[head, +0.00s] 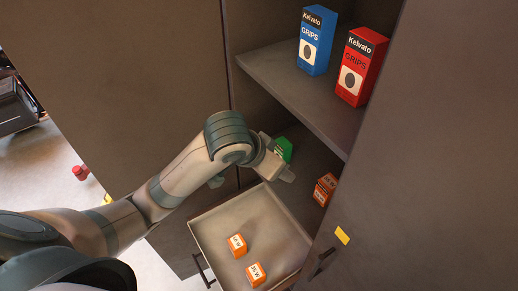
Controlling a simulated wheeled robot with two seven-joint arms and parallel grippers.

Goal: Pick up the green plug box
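The green plug box (284,149) is in the lower compartment of the cabinet, under the shelf. It is small and partly covered by my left gripper (277,158), which reaches in from the left. The box shows at the gripper's fingers, seemingly between them. I cannot tell whether the fingers are closed on it or whether it rests on the compartment floor. My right gripper is not in view.
An open drawer (209,226) below holds two orange boxes (237,244). More orange boxes (325,189) stand right of the gripper. Blue (315,42) and red (361,68) grips boxes stand on the shelf (290,82) above. A cabinet door (425,150) stands at right.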

